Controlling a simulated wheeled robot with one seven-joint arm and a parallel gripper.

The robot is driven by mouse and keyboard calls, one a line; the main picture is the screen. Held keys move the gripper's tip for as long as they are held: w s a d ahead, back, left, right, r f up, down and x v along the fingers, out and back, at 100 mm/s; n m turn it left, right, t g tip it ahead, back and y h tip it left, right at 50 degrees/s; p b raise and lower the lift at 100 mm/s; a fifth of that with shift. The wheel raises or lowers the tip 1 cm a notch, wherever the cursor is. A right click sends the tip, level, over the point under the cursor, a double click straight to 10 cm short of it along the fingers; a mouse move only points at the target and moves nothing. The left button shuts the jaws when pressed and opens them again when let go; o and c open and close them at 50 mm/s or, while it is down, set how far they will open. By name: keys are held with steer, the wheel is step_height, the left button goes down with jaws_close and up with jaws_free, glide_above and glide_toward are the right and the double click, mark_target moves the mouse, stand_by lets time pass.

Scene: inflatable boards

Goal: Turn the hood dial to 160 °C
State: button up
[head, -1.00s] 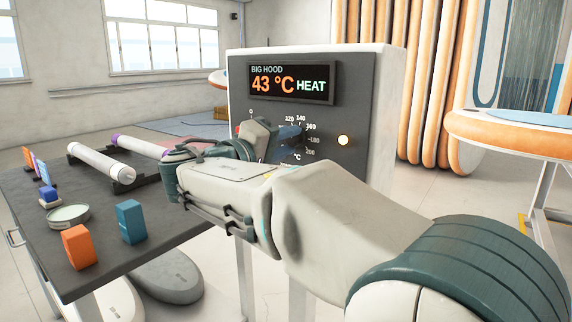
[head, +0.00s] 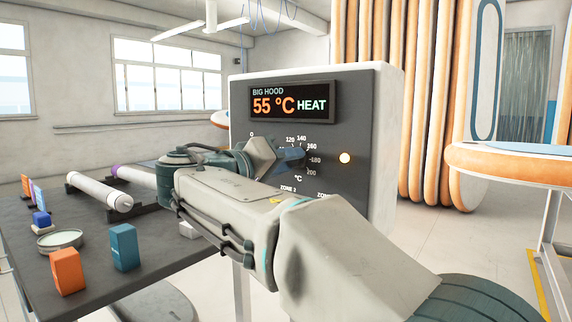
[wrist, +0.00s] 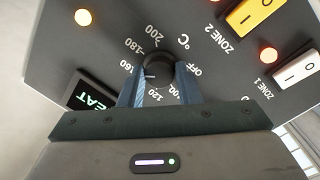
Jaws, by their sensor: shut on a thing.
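The hood control panel (head: 356,105) stands upright behind the arm, with a display (head: 292,102) reading BIG HOOD, 55 °C, HEAT. The dark round hood dial (wrist: 157,68) sits inside a ring of white numbers in the wrist view, where 120, 160, 180 and 200 can be read. My gripper (wrist: 160,84) is shut on the dial, with one blue finger on each side of it. In the head view my gripper (head: 290,157) reaches the panel and covers the dial. The dial's pointer mark is too small to read for certain.
A lit lamp (head: 344,158) glows beside the dial. A yellow ZONE 2 switch (wrist: 250,14) and a white ZONE 1 switch (wrist: 298,70) sit close by. Left is a dark table (head: 95,272) with an orange block (head: 68,271), a teal block (head: 124,247) and white rollers (head: 99,191).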

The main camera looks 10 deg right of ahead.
steer(key=shift+r, duration=0.1)
steer(key=o, duration=1)
steer(key=p+v, duration=0.2)
steer(key=v, duration=1.2)
steer(key=shift+p, duration=0.4)
steer(key=shift+w+d, duration=0.1)
steer(key=shift+d, duration=0.05)
